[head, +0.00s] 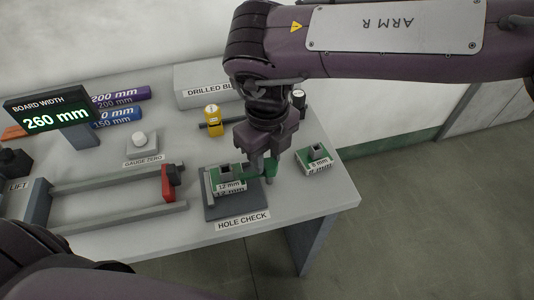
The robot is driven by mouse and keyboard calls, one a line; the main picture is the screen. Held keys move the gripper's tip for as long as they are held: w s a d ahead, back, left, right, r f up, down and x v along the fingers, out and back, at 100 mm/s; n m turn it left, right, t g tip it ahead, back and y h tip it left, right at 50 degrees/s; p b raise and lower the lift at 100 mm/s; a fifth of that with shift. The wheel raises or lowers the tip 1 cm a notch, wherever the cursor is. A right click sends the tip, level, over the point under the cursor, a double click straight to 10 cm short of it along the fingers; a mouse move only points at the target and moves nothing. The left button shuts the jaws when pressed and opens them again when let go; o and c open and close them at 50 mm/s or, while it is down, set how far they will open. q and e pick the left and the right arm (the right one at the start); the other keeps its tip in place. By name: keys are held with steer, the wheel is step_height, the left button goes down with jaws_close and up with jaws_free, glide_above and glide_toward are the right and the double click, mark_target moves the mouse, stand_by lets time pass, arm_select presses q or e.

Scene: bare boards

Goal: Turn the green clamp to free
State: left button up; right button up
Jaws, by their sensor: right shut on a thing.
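The green clamp (271,168) is at the right back of the dark hole check plate (236,211), beside a block marked 12 mm (228,184). My right gripper (259,172) reaches down from above and is shut on the green clamp; its fingers hide part of it. The clamp's exact turn is hard to tell. My left arm shows at the bottom left, but its gripper is not in view.
A green-topped block marked 8 mm (314,160) sits at the right near the table edge. A yellow-capped tool (213,120) lies behind. A rail frame with a red stop (168,182), a gauge zero button (138,139) and a board width display (47,114) are to the left.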

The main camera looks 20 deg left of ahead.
steer(key=m, duration=0.5)
steer(key=shift+w+d, duration=0.1)
steer(key=shift+w, duration=0.05)
steer(key=m, duration=0.4)
steer(key=shift+d+r+m+p, duration=0.1)
steer(key=shift+m+p, duration=0.2)
steer(key=m, duration=0.1)
steer(key=m+p, duration=0.1)
steer(key=m, duration=0.1)
steer(key=shift+w+d+r+m, duration=0.1)
steer(key=shift+d+m, duration=0.05)
steer(key=shift+m, duration=0.15)
steer(key=shift+d+m+p, duration=0.1)
steer(key=shift+m+p, duration=0.8)
steer(key=shift+m, duration=1)
steer(key=o, duration=1)
